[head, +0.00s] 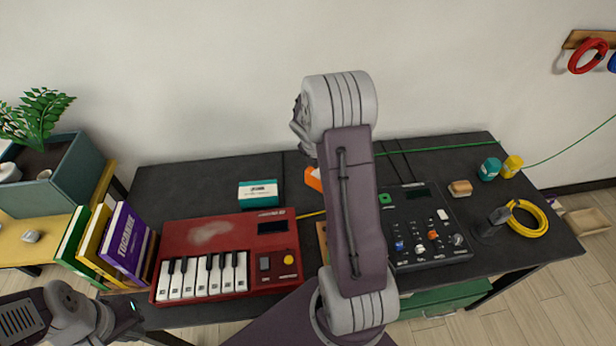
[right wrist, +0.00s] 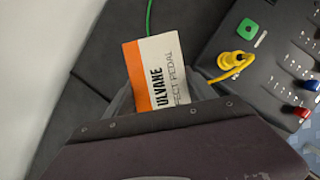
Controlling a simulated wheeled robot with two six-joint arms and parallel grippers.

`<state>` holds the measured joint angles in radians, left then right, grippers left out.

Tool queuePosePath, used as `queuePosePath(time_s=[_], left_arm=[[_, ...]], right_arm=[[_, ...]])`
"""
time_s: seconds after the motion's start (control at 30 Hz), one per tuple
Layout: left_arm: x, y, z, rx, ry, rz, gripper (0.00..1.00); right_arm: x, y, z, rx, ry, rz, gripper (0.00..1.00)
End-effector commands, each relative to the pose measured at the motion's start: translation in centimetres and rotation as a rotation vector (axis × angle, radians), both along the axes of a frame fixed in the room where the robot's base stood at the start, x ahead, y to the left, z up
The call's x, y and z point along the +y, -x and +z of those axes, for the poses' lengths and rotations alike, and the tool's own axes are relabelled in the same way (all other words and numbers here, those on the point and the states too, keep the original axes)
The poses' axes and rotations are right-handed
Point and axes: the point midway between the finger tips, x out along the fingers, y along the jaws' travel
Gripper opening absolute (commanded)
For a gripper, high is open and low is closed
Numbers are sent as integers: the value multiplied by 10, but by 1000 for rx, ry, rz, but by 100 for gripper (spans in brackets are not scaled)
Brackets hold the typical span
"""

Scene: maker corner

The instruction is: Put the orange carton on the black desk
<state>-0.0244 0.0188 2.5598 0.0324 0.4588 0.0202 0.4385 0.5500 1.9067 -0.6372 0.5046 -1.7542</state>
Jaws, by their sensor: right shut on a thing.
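The orange carton (right wrist: 158,72) is an orange and white box with dark lettering, seen in the right wrist view. My right gripper (right wrist: 163,98) is shut on its near end. In the head view only an orange corner of the carton (head: 312,178) shows beside my right arm, which hides the rest and the right gripper. The carton is over the black desk (head: 185,183); I cannot tell whether it touches the top. My left gripper (head: 140,335) is low at the left, by the desk's front edge, and its jaws are unclear.
A teal and white box (head: 258,194) lies left of the carton. A red keyboard (head: 215,232) and a black mixer (head: 425,235) stand in front. Books (head: 120,240) stand at the left. A yellow cable coil (head: 530,218) lies at the right. The desk's back left is clear.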

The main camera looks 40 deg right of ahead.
Motion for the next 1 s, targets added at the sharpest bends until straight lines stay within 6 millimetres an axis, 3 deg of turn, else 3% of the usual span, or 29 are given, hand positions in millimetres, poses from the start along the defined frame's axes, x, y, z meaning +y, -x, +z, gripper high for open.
queuePosePath(time_s=[0.2,0.33,0.57,0.8,1.0], left_arm=[[0,0,-3,0,0,0,0],[0,0,-3,0,0,0,0],[0,0,-3,0,0,0,0],[0,0,-10,0,0,0,0],[0,0,-9,0,0,0,0]], right_arm=[[4,-62,-38,2,-1,4,10],[5,-84,-51,2,0,1,10],[6,-91,-57,1,0,2,10],[6,-90,-94,3,-1,2,10],[6,-91,-95,-1,0,1,10]])
